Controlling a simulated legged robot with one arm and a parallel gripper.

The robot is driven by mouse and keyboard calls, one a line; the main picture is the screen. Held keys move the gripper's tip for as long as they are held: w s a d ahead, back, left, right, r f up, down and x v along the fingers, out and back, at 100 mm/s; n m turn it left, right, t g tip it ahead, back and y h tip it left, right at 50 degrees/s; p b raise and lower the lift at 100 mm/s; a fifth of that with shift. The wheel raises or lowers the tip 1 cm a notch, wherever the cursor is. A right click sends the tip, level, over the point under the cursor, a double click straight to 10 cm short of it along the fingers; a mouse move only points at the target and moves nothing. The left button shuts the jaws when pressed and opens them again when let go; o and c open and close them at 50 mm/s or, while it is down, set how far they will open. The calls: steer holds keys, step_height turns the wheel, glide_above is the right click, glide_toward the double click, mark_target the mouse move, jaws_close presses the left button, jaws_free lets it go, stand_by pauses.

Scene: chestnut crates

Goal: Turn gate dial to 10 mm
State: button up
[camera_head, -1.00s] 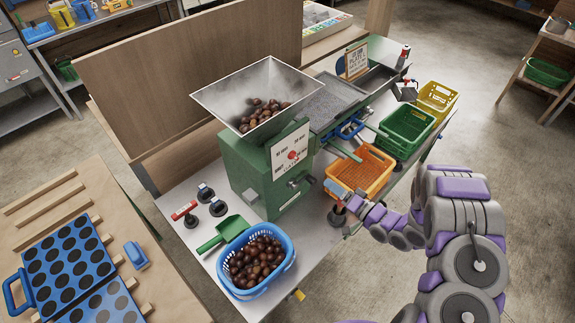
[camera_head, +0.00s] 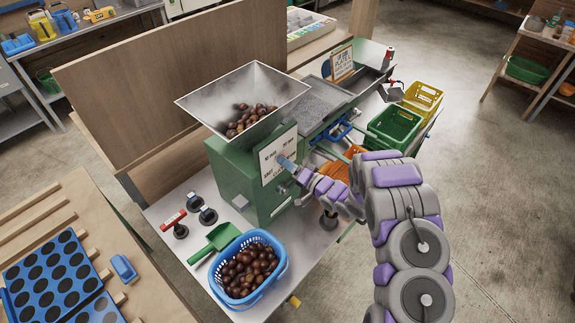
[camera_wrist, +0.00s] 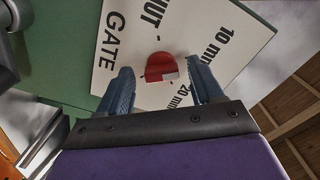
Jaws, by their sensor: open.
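The gate dial is a red round knob with a pale mark (camera_wrist: 162,68) on a white plate (camera_wrist: 135,38) lettered GATE, SHUT, 10 mm and 20 mm. In the wrist view it lies just beyond and between the fingertips of my open gripper (camera_wrist: 158,88); I cannot tell whether they touch it. In the head view the plate (camera_head: 269,153) is on the front of the green machine (camera_head: 235,170), below a metal hopper (camera_head: 240,95) holding chestnuts. My gripper (camera_head: 286,162) is at the plate there and hides the dial.
A blue basket of chestnuts (camera_head: 271,292) and a green scoop (camera_head: 216,240) stand in front of the machine. Orange (camera_head: 335,170), green (camera_head: 395,128) and yellow (camera_head: 424,96) crates line the right side. A red-handled tool (camera_head: 174,220) stands at the left.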

steer(key=shift+w+a, duration=0.15)
steer(key=shift+a, duration=0.05)
steer(key=shift+c, duration=0.5)
steer(key=c, duration=1)
steer(key=shift+o, duration=0.2)
steer(key=shift+n+p, duration=0.3)
steer(key=shift+n, duration=0.2)
steer(key=o, duration=1.1)
steer(key=shift+c, duration=0.2)
steer(key=shift+d, duration=0.1)
steer(key=p+v, duration=0.1)
steer(key=v, duration=1.6)
steer(key=shift+p, duration=0.3)
steer(key=shift+d+f, duration=0.15)
